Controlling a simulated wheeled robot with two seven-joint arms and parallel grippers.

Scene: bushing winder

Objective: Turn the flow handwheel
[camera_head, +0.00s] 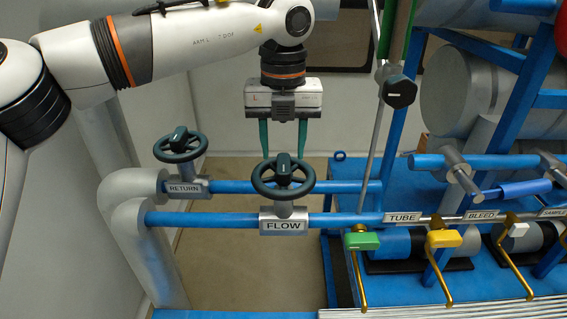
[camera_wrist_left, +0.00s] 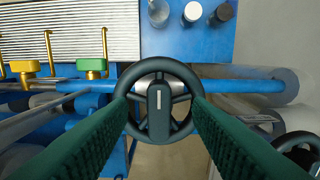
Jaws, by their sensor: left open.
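The flow handwheel (camera_head: 283,177) is a dark green spoked wheel on top of a grey valve body labelled FLOW (camera_head: 284,224) on the front blue pipe. My left gripper (camera_head: 283,153) points down from above, with two green fingers spread apart at the far side of the wheel in the head view. In the left wrist view the same handwheel (camera_wrist_left: 159,100) sits between the two textured green fingers, whose tips reach its rim; I cannot tell whether they touch it. The left gripper is open and holds nothing. My right gripper is not in view.
A similar return handwheel (camera_head: 181,145) stands behind and left on the rear blue pipe. To the right are a green valve handle (camera_head: 362,241), a yellow one (camera_head: 444,239) and a blue frame. A thin slanted rod (camera_head: 371,128) rises right of the gripper.

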